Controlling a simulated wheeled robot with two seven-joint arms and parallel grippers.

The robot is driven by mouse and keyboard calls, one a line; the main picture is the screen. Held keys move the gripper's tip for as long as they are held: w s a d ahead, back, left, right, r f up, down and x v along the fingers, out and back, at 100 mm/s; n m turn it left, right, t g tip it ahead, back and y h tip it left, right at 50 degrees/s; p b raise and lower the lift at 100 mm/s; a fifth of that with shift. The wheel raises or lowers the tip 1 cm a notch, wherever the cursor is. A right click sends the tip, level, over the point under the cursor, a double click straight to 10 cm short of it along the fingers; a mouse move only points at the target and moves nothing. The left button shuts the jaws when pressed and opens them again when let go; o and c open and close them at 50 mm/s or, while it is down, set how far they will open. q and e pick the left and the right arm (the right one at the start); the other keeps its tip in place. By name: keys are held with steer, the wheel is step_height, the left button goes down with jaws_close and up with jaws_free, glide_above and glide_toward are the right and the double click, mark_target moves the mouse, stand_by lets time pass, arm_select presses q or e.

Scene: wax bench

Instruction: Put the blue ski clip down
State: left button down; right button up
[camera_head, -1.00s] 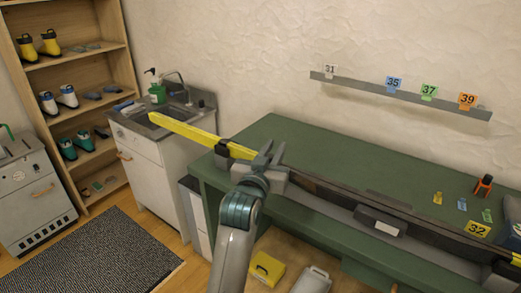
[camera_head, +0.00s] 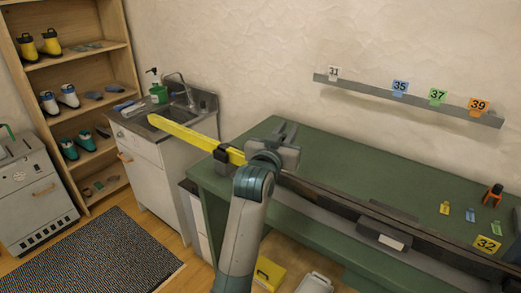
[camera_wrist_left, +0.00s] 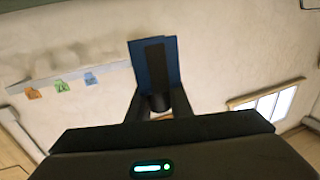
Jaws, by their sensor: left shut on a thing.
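The blue ski clip (camera_wrist_left: 172,60) stands upright between the fingers in the left wrist view, with a dark strip along its face. My left gripper (camera_head: 287,133) is shut on it. In the head view the gripper is over the rear left part of the green bench, just behind the ski, and I cannot make out the clip there. The fingers also show in the left wrist view (camera_wrist_left: 158,103). A long ski (camera_head: 190,135) with a yellow tip lies along the bench front, its tip sticking out past the left end. My right gripper is not in view.
The green bench top (camera_head: 380,175) is largely clear behind the ski. Small yellow, blue and green tags (camera_head: 470,215), an orange-and-black tool (camera_head: 493,194) and a yellow 32 card (camera_head: 487,244) lie at the right. A wall rail (camera_head: 420,102) holds several numbered cards.

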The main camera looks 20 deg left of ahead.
arm_select(q)
steer(key=w+a+f+p, duration=0.2)
steer(key=w+a+f, duration=0.3)
steer(key=a, duration=0.3)
steer(key=shift+w+a+f+p, duration=0.2)
steer(key=shift+a+f+p, duration=0.15)
steer(key=shift+f, duration=0.2)
step_height(320, 180, down, 4)
steer(key=shift+r+p, duration=0.25)
steer(key=shift+p, duration=0.75)
steer(key=shift+f, duration=0.25)
steer(key=c, duration=1.6)
jaws_free()
